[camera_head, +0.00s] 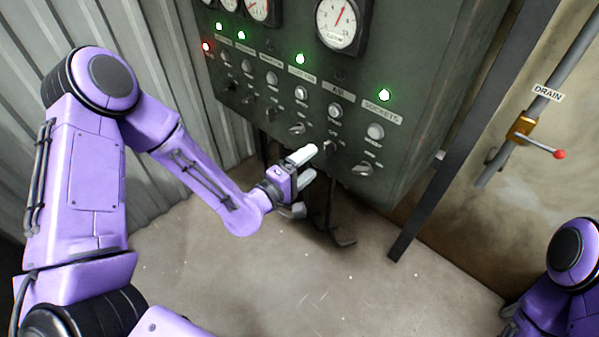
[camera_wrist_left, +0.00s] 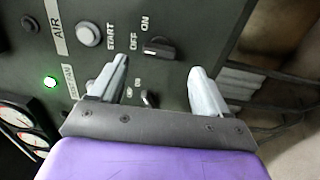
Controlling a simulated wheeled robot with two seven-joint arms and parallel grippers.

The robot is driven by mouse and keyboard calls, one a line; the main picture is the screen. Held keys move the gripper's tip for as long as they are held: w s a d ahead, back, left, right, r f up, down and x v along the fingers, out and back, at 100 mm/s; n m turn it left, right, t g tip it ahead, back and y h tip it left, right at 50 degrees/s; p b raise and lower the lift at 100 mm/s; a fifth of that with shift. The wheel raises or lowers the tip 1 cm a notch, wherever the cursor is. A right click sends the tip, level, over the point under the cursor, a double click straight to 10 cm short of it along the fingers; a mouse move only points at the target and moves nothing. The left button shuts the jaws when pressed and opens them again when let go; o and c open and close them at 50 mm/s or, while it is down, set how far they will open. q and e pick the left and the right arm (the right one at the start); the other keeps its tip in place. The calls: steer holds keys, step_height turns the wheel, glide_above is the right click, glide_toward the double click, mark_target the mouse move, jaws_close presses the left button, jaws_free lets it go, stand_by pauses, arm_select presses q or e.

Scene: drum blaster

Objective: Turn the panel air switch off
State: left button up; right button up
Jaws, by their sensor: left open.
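The panel (camera_head: 400,60) is a dark green box with a row of labelled switches. The air switch (camera_head: 330,147) is a small dark knob below the AIR label and its round button. In the left wrist view, the air switch (camera_wrist_left: 158,47) sits by the OFF and ON marks, above the gap between the fingertips. The lamp by the AIR label (camera_wrist_left: 55,27) looks dark. My left gripper (camera_head: 306,180) is open and empty, just in front of the panel's lower edge. Its fingers (camera_wrist_left: 158,68) are spread, with the neighbouring fan knob (camera_wrist_left: 150,98) showing between them. My right gripper is not visible.
Round gauges (camera_head: 342,22) are higher up. A dark post (camera_head: 470,130) and a drain valve (camera_head: 523,129) stand to the right. The floor below is mostly open.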

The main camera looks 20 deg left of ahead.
arm_select(q)
steer(key=v, duration=0.4)
steer(key=shift+s, duration=0.2)
steer(key=s+a+f+m+g+y, duration=0.2)
steer(key=s+a+f+g+y, duration=0.1)
steer(key=f, duration=0.4)
steer(key=s+a+f+m+g+y, duration=0.2)
steer(key=s+f+g+y, duration=0.1)
steer(key=f, duration=0.4)
steer(key=s+a+f+m+g+y, duration=0.1)
steer(key=s+f+g, duration=0.3)
steer(key=s, duration=0.6)
steer(key=s+a+f+m+g+y, duration=0.2)
steer(key=s+a+f+g, duration=0.1)
steer(key=s+f, duration=0.5)
steer(key=s, duration=0.3)
steer(key=shift+a+f+g+y, duration=0.3)
steer(key=shift+a+g, duration=0.05)
steer(key=shift+g, duration=0.05)
steer(key=shift+w, duration=0.1)
